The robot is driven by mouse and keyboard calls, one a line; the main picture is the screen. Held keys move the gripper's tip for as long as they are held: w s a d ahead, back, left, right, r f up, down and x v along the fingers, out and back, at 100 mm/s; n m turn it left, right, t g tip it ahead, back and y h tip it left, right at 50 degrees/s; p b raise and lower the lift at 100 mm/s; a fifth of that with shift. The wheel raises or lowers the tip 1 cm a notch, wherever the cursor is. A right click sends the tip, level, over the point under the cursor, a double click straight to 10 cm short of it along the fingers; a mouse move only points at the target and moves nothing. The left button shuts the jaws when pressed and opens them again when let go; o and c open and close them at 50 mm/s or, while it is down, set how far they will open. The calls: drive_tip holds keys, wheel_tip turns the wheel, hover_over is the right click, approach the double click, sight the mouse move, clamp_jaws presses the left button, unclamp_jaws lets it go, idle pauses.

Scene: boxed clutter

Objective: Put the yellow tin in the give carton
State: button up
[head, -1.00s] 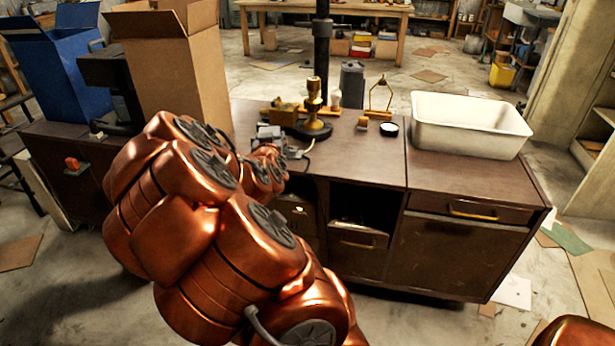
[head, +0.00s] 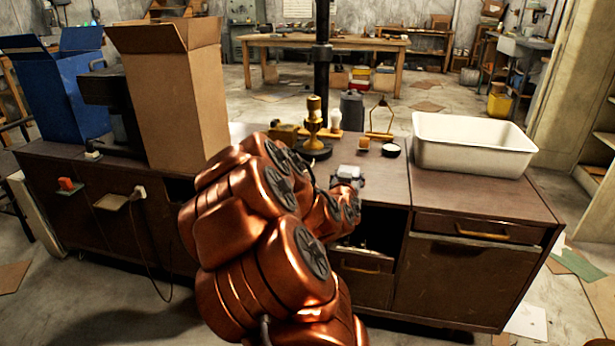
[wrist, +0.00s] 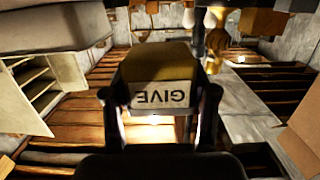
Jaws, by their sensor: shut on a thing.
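My gripper (wrist: 162,100) is shut on a boxy yellow tin (wrist: 158,62) in the wrist view, with one finger on each side. The tin's near face has a white label reading GIVE; that view is upside down. In the head view my copper arm hides most of the gripper, and the tin cannot be made out. A tall brown cardboard carton (head: 175,105) stands open on the left of the counter. An open blue carton (head: 72,95) stands behind it at the far left. No label on either carton can be read.
The brown counter (head: 385,180) carries a brass goblet-shaped object (head: 314,125), a yellowish block (head: 284,133), a small brass stand (head: 381,118) and a white basin (head: 472,150) at right. A black post (head: 322,60) rises behind them. A dark machine stands between the cartons.

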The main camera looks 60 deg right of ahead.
drive_tip(key=shift+w+d+r+p, duration=0.1)
drive_tip(key=shift+w+p, duration=0.65)
drive_tip(key=shift+p, duration=0.5)
drive_tip(key=shift+w+d+r+p, duration=0.1)
drive_tip(key=shift+w+p, duration=0.6)
drive_tip(key=shift+p, duration=0.55)
drive_tip(key=w+p, duration=0.1)
drive_tip(key=w, duration=0.2)
drive_tip(key=w+f+p, duration=0.1)
drive_tip(key=w, duration=0.3)
drive_tip(key=w+d, duration=0.1)
drive_tip(key=w, duration=0.3)
drive_tip(key=shift+w+f+p, duration=0.15)
drive_tip(key=shift+f+p, duration=0.25)
drive_tip(key=shift+w+f, duration=0.2)
drive_tip(key=shift+f, duration=1.55)
drive_tip(key=shift+f, duration=0.2)
drive_tip(key=o, duration=1.3)
drive_tip(key=shift+c, duration=0.2)
